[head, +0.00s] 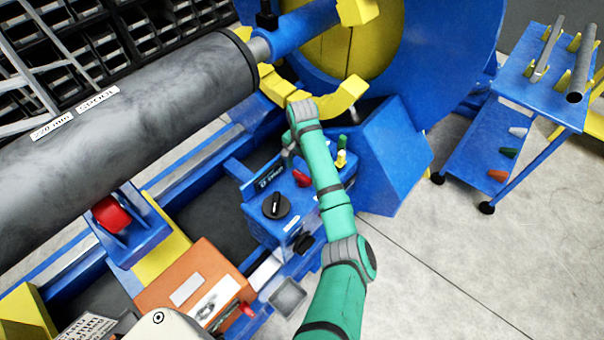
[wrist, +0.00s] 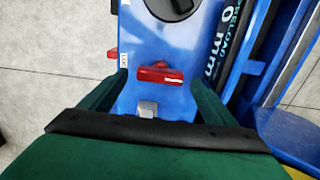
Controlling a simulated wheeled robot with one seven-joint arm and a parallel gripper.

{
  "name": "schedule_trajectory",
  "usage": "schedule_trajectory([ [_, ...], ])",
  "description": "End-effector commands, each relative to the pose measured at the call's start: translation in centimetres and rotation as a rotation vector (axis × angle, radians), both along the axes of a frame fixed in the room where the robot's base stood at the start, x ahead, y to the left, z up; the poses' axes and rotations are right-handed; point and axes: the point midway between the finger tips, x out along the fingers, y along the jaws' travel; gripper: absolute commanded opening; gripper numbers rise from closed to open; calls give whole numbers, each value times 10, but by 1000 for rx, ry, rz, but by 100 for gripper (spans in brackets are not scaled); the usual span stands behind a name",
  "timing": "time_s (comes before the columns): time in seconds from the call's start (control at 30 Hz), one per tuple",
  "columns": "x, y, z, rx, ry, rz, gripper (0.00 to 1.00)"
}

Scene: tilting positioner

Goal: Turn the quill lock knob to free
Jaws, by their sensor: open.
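A red bar-shaped knob (wrist: 161,75) sits on the blue control box in the wrist view, its bar lying crosswise. It also shows in the head view (head: 302,179). I take it as the quill lock knob, but cannot read a label naming it. A small white label (wrist: 124,61) stands left of it, too small to read. My gripper (wrist: 162,82) is open, with one dark green finger on each side of the red knob and visible gaps to both. In the head view my arm partly hides the gripper (head: 289,152).
A round black knob (head: 276,205) with a white pointer is on the same box, beside a preload display (wrist: 218,42) reading 0 mm. A large grey spool (head: 130,130) lies to the left. Yellow jaws (head: 335,100) are behind my wrist.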

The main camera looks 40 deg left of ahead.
Motion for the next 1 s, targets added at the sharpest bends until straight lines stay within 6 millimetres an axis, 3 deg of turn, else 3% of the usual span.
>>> schedule_trajectory([
  [0.2, 0, 0, -21, 0, 0, 0, 81],
  [0.57, 0, 0, -26, 0, 0, 1, 81],
  [0.73, 0, 0, -25, 0, 0, 1, 43],
  [1.0, 0, 0, -25, 0, 0, 14, 40],
])
